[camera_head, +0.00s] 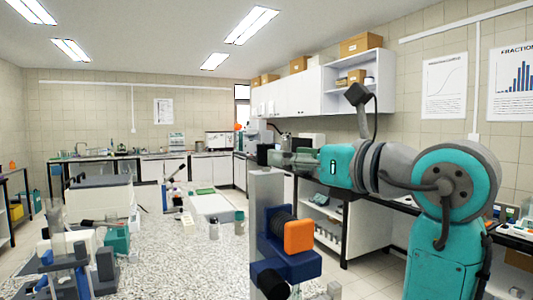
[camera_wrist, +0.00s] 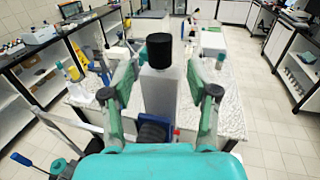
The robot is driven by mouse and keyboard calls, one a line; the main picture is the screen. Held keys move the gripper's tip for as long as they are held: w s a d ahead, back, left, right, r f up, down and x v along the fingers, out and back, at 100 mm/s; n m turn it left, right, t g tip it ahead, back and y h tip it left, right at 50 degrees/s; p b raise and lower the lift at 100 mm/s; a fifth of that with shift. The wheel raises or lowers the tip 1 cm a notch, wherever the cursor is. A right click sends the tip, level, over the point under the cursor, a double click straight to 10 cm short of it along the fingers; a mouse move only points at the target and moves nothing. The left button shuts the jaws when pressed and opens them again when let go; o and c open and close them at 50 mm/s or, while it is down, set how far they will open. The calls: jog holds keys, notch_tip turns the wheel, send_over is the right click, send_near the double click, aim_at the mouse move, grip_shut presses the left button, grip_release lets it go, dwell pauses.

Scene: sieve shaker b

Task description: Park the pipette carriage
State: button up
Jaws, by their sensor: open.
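A grey upright column (camera_head: 266,205) with a black cap (camera_head: 265,154) stands at the near edge of the speckled bench. Low on it sits a dark blue block (camera_head: 290,262) with an orange piece (camera_head: 299,236) and a black ribbed part; this looks like the carriage. My gripper (camera_head: 285,158) is level with the column's top, coming from the right. In the wrist view the column (camera_wrist: 163,95) stands between my open fingers (camera_wrist: 161,78), with a gap on each side. The dark blue part (camera_wrist: 152,132) shows low, partly hidden by my gripper's body. I hold nothing.
The speckled bench (camera_head: 185,255) carries a white box (camera_head: 211,206), small bottles (camera_head: 239,222) and blue-and-grey apparatus (camera_head: 70,255) at left. A shelf unit (camera_head: 345,222) stands behind my arm. Tiled floor is free to the right in the wrist view.

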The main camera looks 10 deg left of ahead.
aim_at(266, 153)
jog(key=x, duration=0.7)
grip_shut()
